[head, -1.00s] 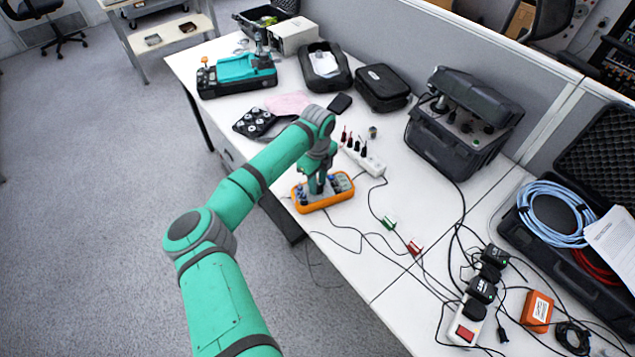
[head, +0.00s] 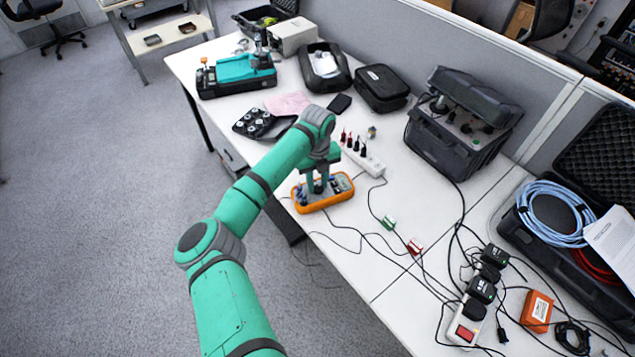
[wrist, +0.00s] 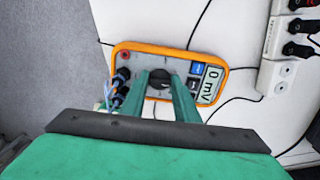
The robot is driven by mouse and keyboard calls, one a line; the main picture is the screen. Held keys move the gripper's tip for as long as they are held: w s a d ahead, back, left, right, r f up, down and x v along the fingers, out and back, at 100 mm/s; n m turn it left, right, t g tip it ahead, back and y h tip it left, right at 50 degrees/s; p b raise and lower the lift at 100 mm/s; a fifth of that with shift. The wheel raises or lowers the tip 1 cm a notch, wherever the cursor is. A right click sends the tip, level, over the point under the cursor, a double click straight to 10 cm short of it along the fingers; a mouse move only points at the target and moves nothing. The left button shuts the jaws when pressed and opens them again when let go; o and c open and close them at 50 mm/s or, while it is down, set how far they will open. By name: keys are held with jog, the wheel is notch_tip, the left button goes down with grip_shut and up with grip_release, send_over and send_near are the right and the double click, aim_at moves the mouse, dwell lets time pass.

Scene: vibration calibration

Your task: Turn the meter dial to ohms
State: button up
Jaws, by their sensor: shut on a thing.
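The meter with an orange rim (head: 340,199) lies flat near the table's front edge in the head view. In the wrist view the meter (wrist: 130,48) has its round black dial (wrist: 160,80) near its middle. The display (wrist: 209,85) reads "0 mV". My gripper (wrist: 161,75) is over the meter, its two green fingers either side of the dial and shut on it. In the head view my gripper (head: 318,186) points down onto the meter. The fingers hide part of the dial, and I cannot read its markings. Plugs (wrist: 121,85) sit in the meter's left end.
A white socket strip (head: 364,160) with several plugs stands just behind the meter. Thin cables run over the table to green (head: 389,222) and red (head: 414,247) clips at right. A black knob tray (head: 262,124) lies to the left.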

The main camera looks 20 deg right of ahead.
aim_at(318, 185)
jog(key=o, duration=1.1)
jog(key=shift+c, duration=0.2)
notch_tip(318, 185, up, 11)
